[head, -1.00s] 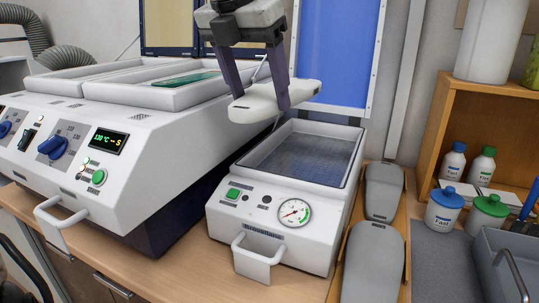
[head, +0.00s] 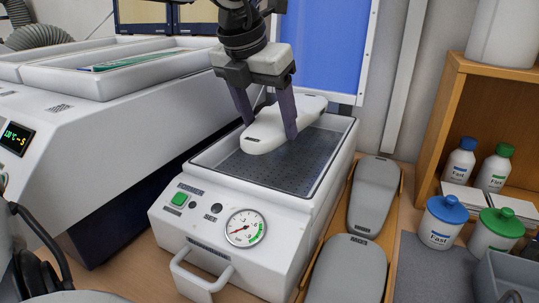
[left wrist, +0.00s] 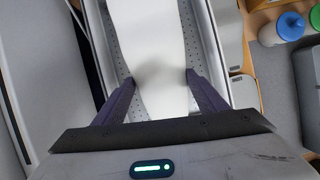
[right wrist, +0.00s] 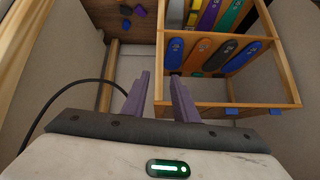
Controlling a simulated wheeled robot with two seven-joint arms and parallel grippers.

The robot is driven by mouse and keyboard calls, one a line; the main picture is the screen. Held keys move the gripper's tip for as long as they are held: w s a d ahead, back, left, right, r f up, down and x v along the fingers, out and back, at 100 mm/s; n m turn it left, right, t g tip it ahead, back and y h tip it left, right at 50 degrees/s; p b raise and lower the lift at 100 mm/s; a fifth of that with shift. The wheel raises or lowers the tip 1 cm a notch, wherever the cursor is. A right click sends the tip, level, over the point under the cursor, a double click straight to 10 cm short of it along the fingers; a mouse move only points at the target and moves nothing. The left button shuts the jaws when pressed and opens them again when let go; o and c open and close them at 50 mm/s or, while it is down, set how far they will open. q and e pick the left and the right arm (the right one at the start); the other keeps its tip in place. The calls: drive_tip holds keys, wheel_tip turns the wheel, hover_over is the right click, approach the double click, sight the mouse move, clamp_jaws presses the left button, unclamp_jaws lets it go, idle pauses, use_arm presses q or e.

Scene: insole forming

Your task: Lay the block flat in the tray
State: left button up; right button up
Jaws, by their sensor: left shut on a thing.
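A white, sole-shaped block (head: 270,131) is between the fingers of my left gripper (head: 268,128), which is shut on it. The block is above the tray (head: 321,181), a dark perforated recess in a white machine with a gauge. It looks roughly level; I cannot tell whether it touches the tray floor. In the left wrist view the block (left wrist: 152,45) runs lengthwise along the tray, with perforated floor showing on both sides. My right gripper (right wrist: 158,82) shows only in the right wrist view, its fingers apart with nothing between them.
A large white heater (head: 110,110) stands to the left of the tray machine. Grey sole-shaped forms (head: 346,272) lie in a wooden holder to its right. Bottles and jars (head: 443,222) stand further right by a wooden shelf (head: 440,130). The blue panel (head: 325,45) rises behind the tray.

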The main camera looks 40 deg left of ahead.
use_arm(q)
wheel_tip(320, 180, down, 7)
drive_tip(key=shift+w+f, duration=0.1)
drive_tip(key=o, duration=1.4)
drive_tip(key=shift+o, duration=0.2)
drive_tip(key=v, duration=1.2)
